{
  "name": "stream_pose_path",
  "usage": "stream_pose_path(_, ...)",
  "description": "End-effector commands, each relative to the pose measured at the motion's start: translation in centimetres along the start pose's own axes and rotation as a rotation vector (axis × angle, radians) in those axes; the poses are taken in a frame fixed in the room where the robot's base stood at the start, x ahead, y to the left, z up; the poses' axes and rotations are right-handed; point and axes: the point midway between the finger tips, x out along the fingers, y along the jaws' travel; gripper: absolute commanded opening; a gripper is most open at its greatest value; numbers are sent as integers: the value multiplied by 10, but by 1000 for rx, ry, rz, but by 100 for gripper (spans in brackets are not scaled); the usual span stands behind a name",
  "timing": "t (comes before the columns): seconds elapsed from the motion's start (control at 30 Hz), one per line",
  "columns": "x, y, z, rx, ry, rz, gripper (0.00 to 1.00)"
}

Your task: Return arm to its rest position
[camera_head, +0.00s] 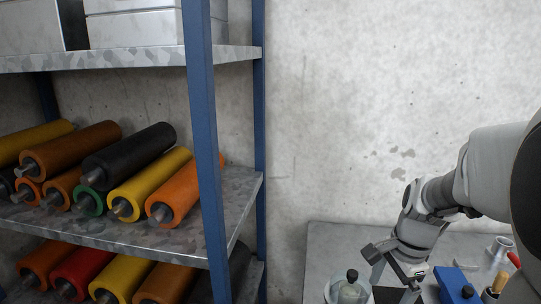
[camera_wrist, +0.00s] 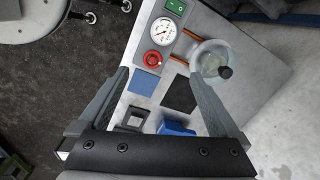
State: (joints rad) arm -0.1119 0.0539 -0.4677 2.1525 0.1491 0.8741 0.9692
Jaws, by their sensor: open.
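My arm (camera_head: 438,205) reaches in from the right edge of the head view and bends down over a grey bench. My gripper (camera_head: 393,284) points down above this bench. In the wrist view my gripper (camera_wrist: 158,76) has its two fingers spread wide, with nothing held between them. The bench top shows beyond and between the fingers. Several coloured drums (camera_head: 130,155) lie on the shelf at the left of the head view, well apart from my gripper.
A blue-posted shelf rack (camera_head: 204,130) stands at left. On the bench (camera_head: 330,236) are a clear bowl (camera_wrist: 226,48) with a bottle, a blue object (camera_head: 455,285) and a red-handled tool (camera_head: 513,259). The wrist view shows a gauge (camera_wrist: 162,31) and red button (camera_wrist: 152,58). The wall area above is clear.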

Motion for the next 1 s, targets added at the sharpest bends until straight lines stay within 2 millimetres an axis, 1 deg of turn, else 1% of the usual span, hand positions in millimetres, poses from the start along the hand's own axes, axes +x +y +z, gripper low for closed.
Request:
stream_pose_path(0.03, -13, 3, 12, -91, -7, -35, 98)
stream_pose_path(0.2, -46, 18, 48, -421, 10, -124, 98)
stream_pose_path(0.3, -63, 30, 67, -616, 46, -170, 98)
stream_pose_path(0.5, -89, 59, 100, -997, 166, -234, 98)
stream_pose_path(0.6, -97, 73, 111, -1162, 239, -243, 98)
stream_pose_path(0.73, -103, 86, 120, -1316, 316, -240, 98)
stream_pose_path(0.83, -104, 92, 124, -1382, 352, -234, 98)
stream_pose_path(1.0, -105, 94, 125, -1415, 369, -228, 98)
